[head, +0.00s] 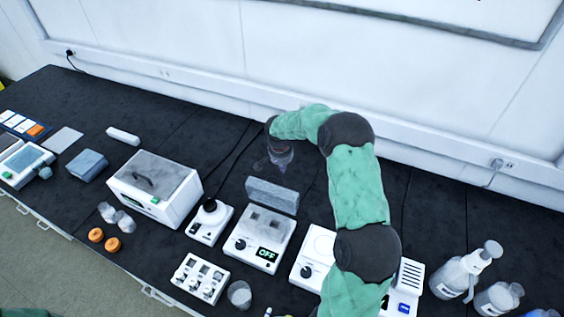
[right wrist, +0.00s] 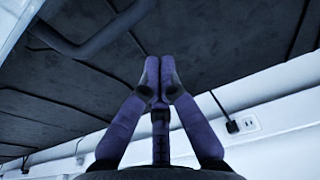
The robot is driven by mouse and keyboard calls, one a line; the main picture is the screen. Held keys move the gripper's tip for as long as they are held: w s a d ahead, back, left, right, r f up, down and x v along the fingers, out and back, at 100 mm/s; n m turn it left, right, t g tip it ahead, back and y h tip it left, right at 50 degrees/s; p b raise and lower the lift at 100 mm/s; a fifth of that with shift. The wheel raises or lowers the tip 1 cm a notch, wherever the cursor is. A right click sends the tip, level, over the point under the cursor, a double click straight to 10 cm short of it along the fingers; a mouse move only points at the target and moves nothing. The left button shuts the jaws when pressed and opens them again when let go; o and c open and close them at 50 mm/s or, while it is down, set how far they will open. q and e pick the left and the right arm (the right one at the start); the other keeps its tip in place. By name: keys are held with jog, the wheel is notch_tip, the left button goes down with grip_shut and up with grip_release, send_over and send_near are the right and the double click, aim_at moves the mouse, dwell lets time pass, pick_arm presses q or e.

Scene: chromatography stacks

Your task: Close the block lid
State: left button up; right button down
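The block heater (head: 258,246) is a white box with a dark knob and a display reading OFF, standing mid-bench in the head view. Its grey block lid (head: 272,195) stands upright at the back edge, so it is open, and the wells in front of it are exposed. My right gripper (head: 280,158) is behind and above the lid, apart from it, with the arm reaching over from the right. In the right wrist view its purple fingertips (right wrist: 158,68) meet with nothing between them. My left gripper is not in view.
A white box with a grey top (head: 155,185) and a small device with a black round top (head: 209,220) stand left of the heater. A white knobbed device (head: 312,255) stands close on its right. A tube rack (head: 199,279) and beaker (head: 239,294) are in front.

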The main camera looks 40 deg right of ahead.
jog(key=shift+s+a+r, duration=0.1)
jog(key=shift+s+a, duration=0.3)
jog(key=shift+a, duration=0.35)
jog(key=shift+s+a+r, duration=0.1)
jog(key=shift+s+a, duration=0.3)
jog(key=shift+a, duration=0.35)
